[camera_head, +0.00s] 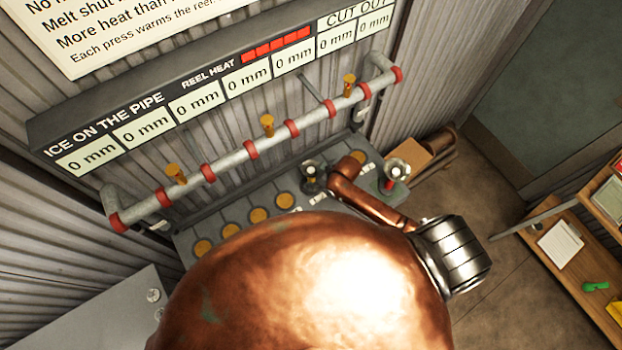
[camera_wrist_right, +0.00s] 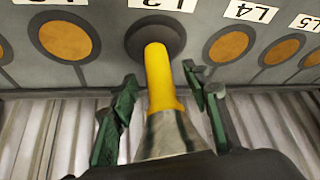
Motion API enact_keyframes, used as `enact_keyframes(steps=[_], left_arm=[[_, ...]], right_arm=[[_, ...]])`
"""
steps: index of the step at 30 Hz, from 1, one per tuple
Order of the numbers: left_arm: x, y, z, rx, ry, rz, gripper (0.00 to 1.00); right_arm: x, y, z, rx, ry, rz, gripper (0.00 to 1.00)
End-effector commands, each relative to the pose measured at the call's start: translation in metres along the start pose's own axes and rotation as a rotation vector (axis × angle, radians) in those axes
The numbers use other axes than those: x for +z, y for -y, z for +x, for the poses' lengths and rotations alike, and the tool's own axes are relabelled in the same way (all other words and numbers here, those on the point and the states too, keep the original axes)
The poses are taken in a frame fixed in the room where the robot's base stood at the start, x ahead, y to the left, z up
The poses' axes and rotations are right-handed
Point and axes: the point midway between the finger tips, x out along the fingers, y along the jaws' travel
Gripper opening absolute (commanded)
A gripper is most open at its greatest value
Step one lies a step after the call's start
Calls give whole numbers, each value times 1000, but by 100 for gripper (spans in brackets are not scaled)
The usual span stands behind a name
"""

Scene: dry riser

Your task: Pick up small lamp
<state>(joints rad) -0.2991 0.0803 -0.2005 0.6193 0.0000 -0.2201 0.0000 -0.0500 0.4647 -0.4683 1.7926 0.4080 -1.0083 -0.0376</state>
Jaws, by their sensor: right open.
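The small lamp (camera_wrist_right: 158,85) has a yellow body and a grey metal cone. It stands in a dark round socket in the panel, between the labels L4 and, at the top edge, one partly cut off. In the head view its pale rim (camera_head: 311,170) shows beside the end of my copper right arm. My right gripper (camera_wrist_right: 160,74) is open, its green fingers on both sides of the yellow body with visible gaps. Its fingers are hard to make out in the head view. My left gripper is not in view.
A red-bodied lamp (camera_head: 390,184) with a metal cone stands farther right on the panel (camera_head: 185,240). Several orange discs fill the other places. A pipe (camera_head: 228,160) with red rings runs along the wall above. A wooden desk (camera_head: 560,255) is at right.

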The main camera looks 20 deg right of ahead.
Motion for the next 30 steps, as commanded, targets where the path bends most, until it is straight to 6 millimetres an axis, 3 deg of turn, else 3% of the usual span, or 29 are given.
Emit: enact_keyframes(steps=[6, 14, 30], left_arm=[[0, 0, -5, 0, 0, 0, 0], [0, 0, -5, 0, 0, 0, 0], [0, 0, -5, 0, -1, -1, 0]], right_arm=[[0, 0, 21, 1, 0, 1, 43], [0, 0, 23, 1, 0, -1, 43], [0, 0, 23, 1, 0, 0, 7]])
